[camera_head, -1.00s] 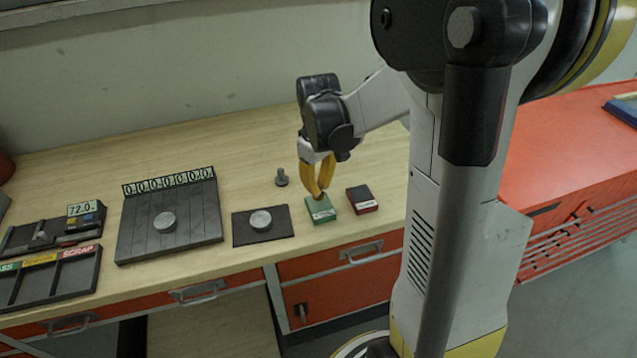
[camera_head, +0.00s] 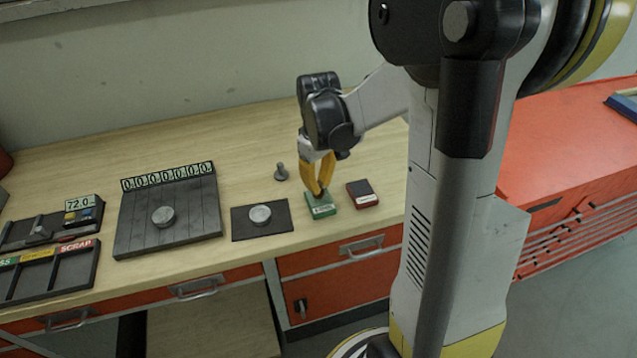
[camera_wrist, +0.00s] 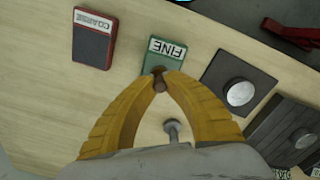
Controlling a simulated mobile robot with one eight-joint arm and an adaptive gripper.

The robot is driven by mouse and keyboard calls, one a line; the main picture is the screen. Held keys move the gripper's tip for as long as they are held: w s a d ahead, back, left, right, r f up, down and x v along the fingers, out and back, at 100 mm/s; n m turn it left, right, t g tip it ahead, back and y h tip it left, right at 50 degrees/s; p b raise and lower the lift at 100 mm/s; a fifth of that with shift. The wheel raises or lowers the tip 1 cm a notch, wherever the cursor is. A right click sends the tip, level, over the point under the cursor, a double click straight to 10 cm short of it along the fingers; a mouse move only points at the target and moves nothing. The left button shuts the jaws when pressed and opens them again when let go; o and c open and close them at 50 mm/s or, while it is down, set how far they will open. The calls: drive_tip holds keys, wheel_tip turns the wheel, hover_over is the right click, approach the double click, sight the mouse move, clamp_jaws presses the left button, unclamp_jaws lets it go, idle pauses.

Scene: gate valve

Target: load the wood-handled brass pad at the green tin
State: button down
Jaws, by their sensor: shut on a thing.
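The green tin (camera_head: 322,210) sits near the front edge of the bench. Its white label reads FINE in the wrist view (camera_wrist: 167,48). My gripper (camera_head: 319,192) is over the tin, with its yellow fingertips close above its rear part. In the wrist view my gripper (camera_wrist: 160,76) is shut on a small brown knob (camera_wrist: 159,84), which looks like the wood handle of the pad. The brass part is not visible, and I cannot tell whether it touches the tin.
A dark red tin (camera_head: 362,194) marked COARSE (camera_wrist: 94,40) stands beside the green tin. A grey stemmed piece (camera_head: 281,172) stands behind. To the left are a dark mat with a metal disc (camera_head: 260,214), a grooved plate with another disc (camera_head: 130,235), and sorting trays (camera_head: 60,275).

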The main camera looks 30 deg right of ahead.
sight(319, 182)
drive_tip(key=shift+f+b, duration=0.45)
drive_tip(key=shift+f, duration=0.1)
idle(1.2)
drive_tip(key=shift+r+p, duration=2.65)
drive_tip(key=shift+r, duration=0.95)
drive_tip(key=shift+f, duration=0.1)
